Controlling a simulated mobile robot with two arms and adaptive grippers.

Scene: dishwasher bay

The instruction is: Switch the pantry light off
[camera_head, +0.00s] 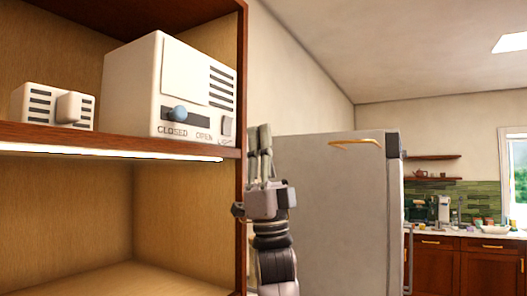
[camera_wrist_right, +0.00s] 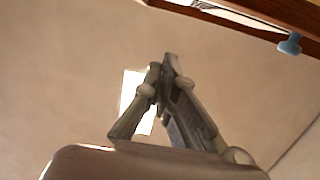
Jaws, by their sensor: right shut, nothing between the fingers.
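The pantry light is a strip (camera_head: 120,154) glowing under the wooden shelf in the head view. On the shelf stands a white box (camera_head: 135,80) with dark vents, a blue knob (camera_head: 178,114) in a dark slot near the word CLOSED, and a small lever (camera_head: 227,126) at its right end. A smaller white box (camera_head: 25,103) with a block-like knob stands to its left. The blue knob also shows in the right wrist view (camera_wrist_right: 290,44). My right gripper (camera_head: 259,130) is shut and empty, pointing up just right of the cabinet's edge; its fingers show in the wrist view (camera_wrist_right: 162,62). My left gripper is not in view.
The cabinet's right upright (camera_head: 241,60) stands close beside my right gripper. A tall grey fridge-like unit (camera_head: 335,200) with a brass handle is behind it. A kitchen counter (camera_head: 470,237) and a window are farther right. The compartment below the shelf is empty.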

